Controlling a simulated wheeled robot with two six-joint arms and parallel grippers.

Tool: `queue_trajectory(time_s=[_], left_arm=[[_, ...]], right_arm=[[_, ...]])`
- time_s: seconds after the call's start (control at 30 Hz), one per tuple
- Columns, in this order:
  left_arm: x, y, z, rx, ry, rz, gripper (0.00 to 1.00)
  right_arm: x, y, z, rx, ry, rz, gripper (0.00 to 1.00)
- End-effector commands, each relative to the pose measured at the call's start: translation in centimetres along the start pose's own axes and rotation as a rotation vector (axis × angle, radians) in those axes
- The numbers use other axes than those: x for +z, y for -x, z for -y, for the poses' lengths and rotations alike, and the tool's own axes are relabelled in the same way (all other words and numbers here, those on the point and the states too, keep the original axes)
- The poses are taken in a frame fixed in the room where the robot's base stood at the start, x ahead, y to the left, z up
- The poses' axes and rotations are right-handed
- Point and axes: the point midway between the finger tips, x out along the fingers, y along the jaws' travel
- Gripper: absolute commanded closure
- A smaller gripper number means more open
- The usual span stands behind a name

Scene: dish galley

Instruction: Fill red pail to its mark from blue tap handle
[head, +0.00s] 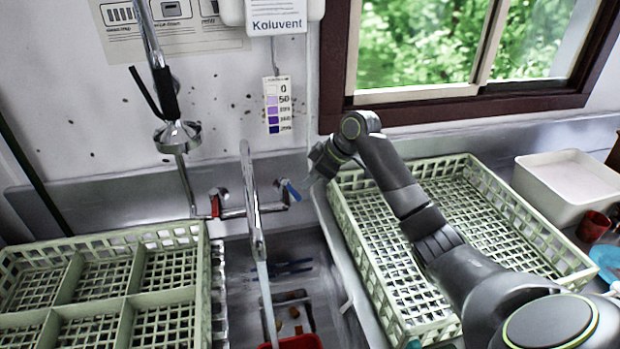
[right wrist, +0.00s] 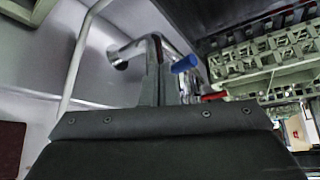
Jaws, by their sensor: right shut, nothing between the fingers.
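The blue tap handle (head: 291,190) is on the right side of the wall tap, above the sink. My right gripper (head: 318,168) is shut and empty, just right of and above this handle; contact cannot be made out. In the right wrist view the blue handle (right wrist: 184,63) shows just right of the fingers (right wrist: 155,68). A pale stream of water (head: 266,300) runs down from the spout (head: 250,195). The red pail (head: 294,342) stands under it in the sink, cut off by the bottom edge; its mark and water level are hidden. My left gripper is not in view.
The tap's red handle (head: 215,204) is at its left. Pale green dish racks stand left (head: 125,300) and right (head: 480,172) of the sink; my right arm crosses the right one. A white tub (head: 565,205) and a dark red cup (head: 593,226) are at far right.

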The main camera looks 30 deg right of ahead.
Motion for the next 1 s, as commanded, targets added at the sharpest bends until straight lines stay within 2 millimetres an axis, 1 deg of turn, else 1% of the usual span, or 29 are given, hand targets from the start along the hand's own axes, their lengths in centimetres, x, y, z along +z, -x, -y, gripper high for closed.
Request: queue_trajectory(time_s=[0.5,1.0], left_arm=[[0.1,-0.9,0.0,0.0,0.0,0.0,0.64],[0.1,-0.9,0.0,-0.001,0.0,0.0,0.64]], right_arm=[[1.8,-2.7,0.1,-0.002,-0.001,0.0,1.0],[1.9,-2.8,0.0,-0.001,0.0,0.0,1.0]])
